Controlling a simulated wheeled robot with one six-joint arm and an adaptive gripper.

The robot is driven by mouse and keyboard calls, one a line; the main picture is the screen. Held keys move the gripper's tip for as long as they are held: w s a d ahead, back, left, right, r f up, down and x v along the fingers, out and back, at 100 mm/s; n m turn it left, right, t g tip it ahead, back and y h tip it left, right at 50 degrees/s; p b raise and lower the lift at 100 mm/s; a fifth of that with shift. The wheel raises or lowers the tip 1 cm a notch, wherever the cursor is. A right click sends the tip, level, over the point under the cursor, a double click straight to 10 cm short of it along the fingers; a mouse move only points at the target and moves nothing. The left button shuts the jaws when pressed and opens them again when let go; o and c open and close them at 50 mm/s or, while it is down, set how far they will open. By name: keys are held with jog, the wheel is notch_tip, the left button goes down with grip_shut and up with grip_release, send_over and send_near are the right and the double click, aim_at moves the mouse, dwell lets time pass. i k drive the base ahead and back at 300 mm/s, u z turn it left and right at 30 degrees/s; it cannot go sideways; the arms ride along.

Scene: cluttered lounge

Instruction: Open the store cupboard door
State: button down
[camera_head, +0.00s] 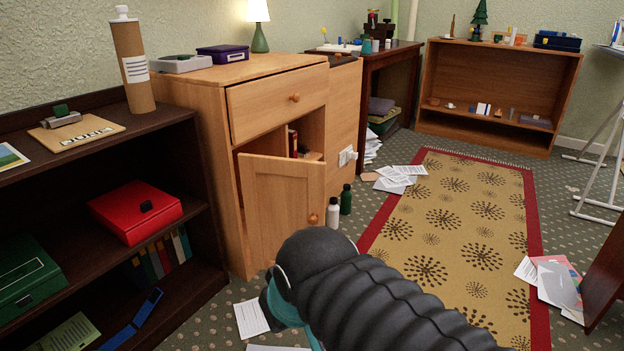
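The store cupboard (215,150) is a light wooden unit with a drawer above and a door below. Its door (283,205) stands partly open, swung outward from its left side, with a round wooden knob (313,219) near the free right edge. Part of the inside shows above and behind the door, with dark and reddish items (292,142) in it. My gripper (280,305) is at the bottom centre, below and in front of the door, mostly hidden behind my black arm. Only teal and dark parts show. I cannot see its fingertips or contact with the door.
A white bottle (333,214) and a green bottle (346,199) stand on the floor just right of the door. Papers (251,317) lie in front of the cupboard. A dark shelf (150,128) stands at left. The patterned rug (450,265) at right is largely clear.

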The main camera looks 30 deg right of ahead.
aim_at(282, 197)
jog(key=u, duration=0.4)
jog(key=k, duration=0.9)
jog(key=z, duration=0.35)
jog(key=i, duration=1.2)
jog(key=z, duration=0.9)
jog(key=i, duration=0.6)
jog(key=z, duration=0.05)
